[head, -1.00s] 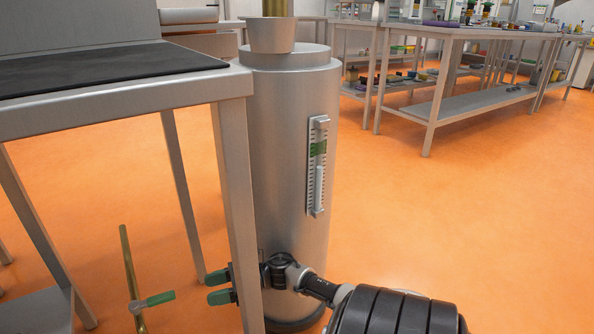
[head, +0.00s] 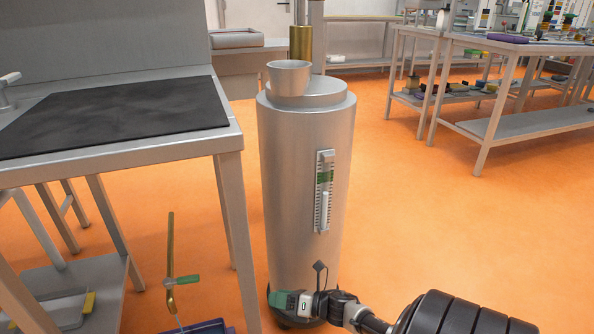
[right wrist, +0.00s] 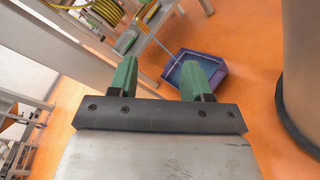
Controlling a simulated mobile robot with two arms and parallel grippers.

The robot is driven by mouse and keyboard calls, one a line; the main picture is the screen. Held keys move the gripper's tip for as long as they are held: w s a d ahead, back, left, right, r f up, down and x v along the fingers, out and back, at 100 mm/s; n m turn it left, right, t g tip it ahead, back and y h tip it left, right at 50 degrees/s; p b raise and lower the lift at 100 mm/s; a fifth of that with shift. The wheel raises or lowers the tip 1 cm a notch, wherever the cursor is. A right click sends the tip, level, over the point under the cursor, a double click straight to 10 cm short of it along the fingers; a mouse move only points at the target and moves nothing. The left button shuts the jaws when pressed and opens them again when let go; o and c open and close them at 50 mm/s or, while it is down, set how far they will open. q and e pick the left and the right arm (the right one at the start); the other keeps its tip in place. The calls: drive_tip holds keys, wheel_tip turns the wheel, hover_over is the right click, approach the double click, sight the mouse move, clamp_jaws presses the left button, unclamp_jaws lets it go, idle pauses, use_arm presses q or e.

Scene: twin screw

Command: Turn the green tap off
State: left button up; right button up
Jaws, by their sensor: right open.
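The tap is a curved brass pipe (head: 170,245) with a green handle (head: 182,281), beneath the left workbench in the head view. The handle lies roughly sideways, its green end to the right. A thin stream runs from the spout into a blue-purple tray (head: 208,328), also in the right wrist view (right wrist: 213,92). My right gripper (head: 277,301), with green fingers, is low in front of the steel cylinder, right of the tap and apart from it. In the right wrist view its fingers (right wrist: 161,72) are spread with nothing between them. My left gripper is out of view.
The workbench's front leg (head: 238,240) stands between the tap and my right gripper. The steel cylinder (head: 290,200) stands close behind the gripper. Orange floor (head: 420,230) is open to the right, with another bench (head: 530,125) further back.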

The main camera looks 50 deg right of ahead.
drive_tip(key=s+m+h+p, duration=0.1)
drive_tip(key=m+p, duration=0.1)
drive_tip(key=s+f+m+g+h+p, duration=0.1)
drive_tip(key=m+p, duration=0.1)
drive_tip(key=m, duration=0.1)
drive_tip(key=s+m+h+p, duration=0.1)
drive_tip(key=m+h+p, duration=0.1)
drive_tip(key=m, duration=0.1)
drive_tip(key=shift+s+a+f, duration=0.3)
drive_tip(key=shift+s, duration=0.1)
drive_tip(key=shift+c, duration=0.3)
